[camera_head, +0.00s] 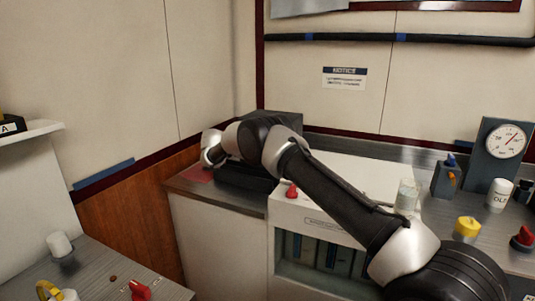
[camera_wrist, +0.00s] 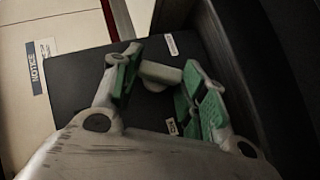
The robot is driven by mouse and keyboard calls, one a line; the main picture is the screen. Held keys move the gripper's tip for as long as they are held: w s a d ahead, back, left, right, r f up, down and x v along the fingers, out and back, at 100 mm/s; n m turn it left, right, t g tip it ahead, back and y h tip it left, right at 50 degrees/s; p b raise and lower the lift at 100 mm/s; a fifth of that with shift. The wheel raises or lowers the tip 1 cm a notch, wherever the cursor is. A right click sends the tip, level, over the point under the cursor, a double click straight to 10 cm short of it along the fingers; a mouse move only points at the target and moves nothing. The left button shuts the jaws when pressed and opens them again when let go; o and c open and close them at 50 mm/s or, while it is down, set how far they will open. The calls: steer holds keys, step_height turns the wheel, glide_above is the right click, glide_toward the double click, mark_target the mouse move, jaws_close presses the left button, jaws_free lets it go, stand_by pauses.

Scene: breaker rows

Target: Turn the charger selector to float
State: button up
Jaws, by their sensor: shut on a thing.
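My gripper (camera_wrist: 160,79), with green finger pads, is shut on a pale selector knob (camera_wrist: 159,74) in the wrist view. The knob stands out from a dark panel (camera_wrist: 75,85), which looks like the charger's face. One small white label (camera_wrist: 171,44) lies above the knob and another (camera_wrist: 172,127) below it; I cannot read either surely. Which setting the knob points to cannot be told. In the head view a dark box (camera_head: 286,122) stands in the back corner, mostly behind my arm. The fingers and knob cannot be made out there.
A white cabinet (camera_head: 290,215) with a red knob (camera_head: 292,190) on top stands under my forearm. A clear jar (camera_head: 407,194), a yellow-topped container (camera_head: 467,228) and a gauge (camera_head: 505,141) are at the right. A notice (camera_head: 344,78) hangs on the back wall.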

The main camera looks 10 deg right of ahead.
steer(key=shift+a+f+n+h, duration=0.1)
steer(key=shift+n+h, duration=0.3)
stand_by(0.4)
steer(key=o, duration=1)
step_height(320, 180, up, 10)
steer(key=shift+r, duration=0.1)
